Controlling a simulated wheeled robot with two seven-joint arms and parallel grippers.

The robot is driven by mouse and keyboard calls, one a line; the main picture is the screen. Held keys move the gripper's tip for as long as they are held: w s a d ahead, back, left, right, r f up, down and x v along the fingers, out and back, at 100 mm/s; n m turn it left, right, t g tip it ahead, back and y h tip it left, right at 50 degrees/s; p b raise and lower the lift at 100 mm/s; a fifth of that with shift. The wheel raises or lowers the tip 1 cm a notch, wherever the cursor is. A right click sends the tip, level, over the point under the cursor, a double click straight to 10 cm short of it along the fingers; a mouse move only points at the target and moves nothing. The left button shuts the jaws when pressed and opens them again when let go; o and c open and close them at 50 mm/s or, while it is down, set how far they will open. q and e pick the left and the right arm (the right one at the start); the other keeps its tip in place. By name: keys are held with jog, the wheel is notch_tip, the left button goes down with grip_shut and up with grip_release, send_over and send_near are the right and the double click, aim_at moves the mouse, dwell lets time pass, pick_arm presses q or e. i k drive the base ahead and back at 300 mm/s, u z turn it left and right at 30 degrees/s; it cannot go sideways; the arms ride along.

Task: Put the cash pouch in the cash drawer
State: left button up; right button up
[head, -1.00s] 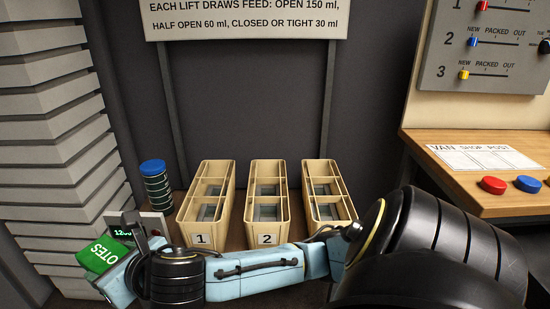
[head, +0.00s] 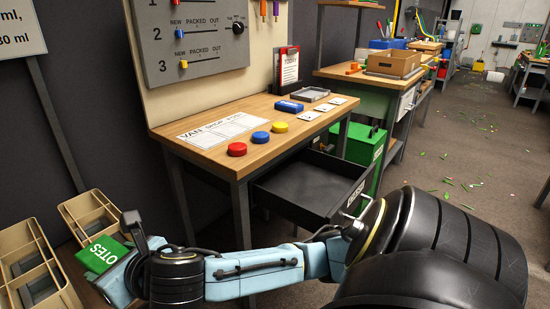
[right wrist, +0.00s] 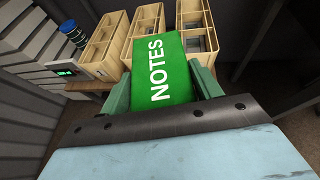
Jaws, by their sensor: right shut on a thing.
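The green pouch (head: 101,254) marked NOTES, which I take for the cash pouch, is held at the lower left of the head view. My right gripper (head: 122,266) is shut on it. In the right wrist view the pouch (right wrist: 163,68) sticks out beyond the fingers, its lettering facing the camera. A black drawer (head: 300,188) stands pulled open under the wooden counter, with a pale label on its front edge. It looks empty in the part I see. My right forearm passes in front of its near side. The pouch is well to the left of the drawer. My left gripper is not in view.
The wooden counter (head: 215,158) carries red, blue and yellow buttons and a blue pad (head: 289,106). A counter leg (head: 243,215) stands between pouch and drawer. Beige crates (head: 30,262) are beside the pouch. A green cabinet (head: 360,146) stands behind the drawer.

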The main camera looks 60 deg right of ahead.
aim_at(293, 178)
jog(key=z, duration=1.7)
jog(key=i, duration=1)
